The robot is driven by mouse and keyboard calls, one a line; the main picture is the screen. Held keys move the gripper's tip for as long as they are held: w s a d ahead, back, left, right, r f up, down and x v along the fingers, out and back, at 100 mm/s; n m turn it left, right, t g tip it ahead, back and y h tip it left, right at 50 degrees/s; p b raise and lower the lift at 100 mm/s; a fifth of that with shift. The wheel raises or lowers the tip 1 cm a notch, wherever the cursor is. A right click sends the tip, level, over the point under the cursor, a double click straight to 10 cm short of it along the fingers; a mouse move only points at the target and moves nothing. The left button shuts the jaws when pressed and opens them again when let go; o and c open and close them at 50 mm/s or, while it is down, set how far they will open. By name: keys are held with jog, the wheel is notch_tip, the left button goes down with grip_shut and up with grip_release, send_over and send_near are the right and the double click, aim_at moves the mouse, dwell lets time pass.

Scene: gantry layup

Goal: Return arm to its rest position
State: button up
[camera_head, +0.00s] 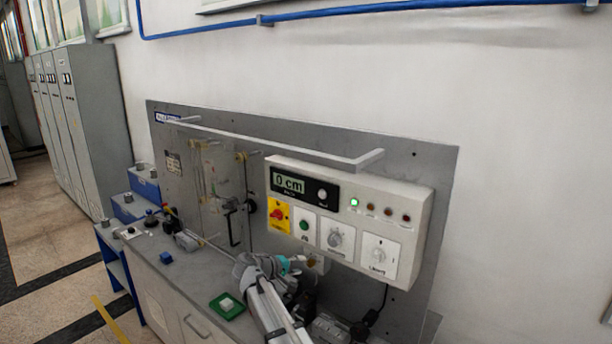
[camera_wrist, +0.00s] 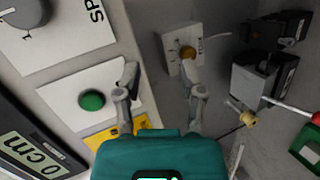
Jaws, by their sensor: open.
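My gripper (camera_wrist: 160,75) is open and empty in the wrist view, its two grey fingers spread apart in front of the teal body. The left finger overlaps the white plate with the green button (camera_wrist: 92,99); I cannot tell whether it touches. The right fingertip is near a small white box with an orange knob (camera_wrist: 187,52). In the head view my arm reaches up from the bottom to the area below the control box (camera_head: 400,208). The teal part of my gripper shows there, but its fingertips are not clear.
The control box juts from a grey back panel (camera_head: 440,165), with a display (camera_head: 289,182) reading 0 cm and one green light lit. Blue boxes (camera_head: 140,182) stand left.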

jog(key=s+d+f+m+g+y+b, duration=0.1)
jog(key=s+d+f+m+g+y, duration=0.15)
jog(key=s+d+f, duration=0.35)
jog(key=s+d+f+m+g+y+b, duration=0.1)
jog(key=s+d+f+g, duration=0.25)
jog(key=s+d, duration=0.4)
jog(key=s+d+f+m+g+y+b, duration=0.1)
jog(key=s+d+f+y, duration=0.2)
jog(key=s, duration=0.4)
jog(key=s+d+f+m+g+y+b, duration=0.1)
jog(key=s+d+f+m+y, duration=0.1)
jog(key=s, duration=0.4)
notch_tip(320, 180, down, 2)
jog(key=shift+s+d+f+g+y+b, duration=0.2)
jog(key=shift+s+d+g+y+b, duration=0.2)
jog(key=shift+d+y, duration=0.5)
jog(key=shift+a+m, duration=0.1)
jog(key=shift+m, duration=0.15)
